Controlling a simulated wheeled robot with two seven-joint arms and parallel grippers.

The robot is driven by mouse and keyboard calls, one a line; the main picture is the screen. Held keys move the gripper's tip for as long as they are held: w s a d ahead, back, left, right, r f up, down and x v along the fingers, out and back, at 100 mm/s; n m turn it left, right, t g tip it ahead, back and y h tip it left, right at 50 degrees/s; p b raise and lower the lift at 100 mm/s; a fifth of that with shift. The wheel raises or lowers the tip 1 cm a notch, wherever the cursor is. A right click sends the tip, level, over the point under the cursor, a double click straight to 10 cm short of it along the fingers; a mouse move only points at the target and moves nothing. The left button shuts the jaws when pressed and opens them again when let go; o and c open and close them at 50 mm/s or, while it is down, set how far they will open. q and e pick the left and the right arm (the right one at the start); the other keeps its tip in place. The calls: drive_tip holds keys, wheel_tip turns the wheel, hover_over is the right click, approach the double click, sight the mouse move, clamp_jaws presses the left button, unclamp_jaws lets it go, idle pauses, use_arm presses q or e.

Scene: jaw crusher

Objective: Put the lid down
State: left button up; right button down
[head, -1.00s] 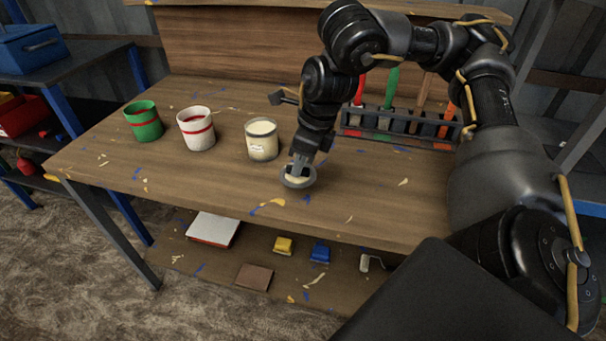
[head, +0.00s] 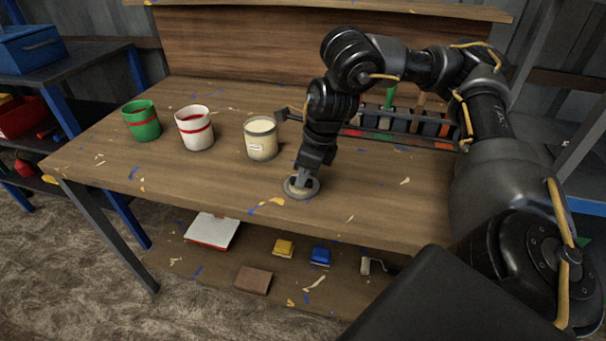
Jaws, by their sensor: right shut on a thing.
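The lid (head: 301,194) is a small round grey disc with a pale middle, low over the front part of the wooden workbench top (head: 375,205). I cannot tell for sure whether it touches the wood. My right gripper (head: 301,184) points down from above and is shut on the lid. The open cream can (head: 261,138) with a small label stands upright just behind and left of the lid, apart from it. My left gripper is not in view.
A white can (head: 195,128) and a green can (head: 142,121), each with a red band, stand further left. A rack (head: 405,140) of coloured-handled tools is behind my right arm. A lower shelf (head: 222,267) holds several small items. The bench's front right is clear.

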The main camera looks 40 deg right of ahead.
sight(310, 180)
drive_tip(key=c, duration=1.5)
unclamp_jaws()
drive_tip(key=shift+f, duration=0.1)
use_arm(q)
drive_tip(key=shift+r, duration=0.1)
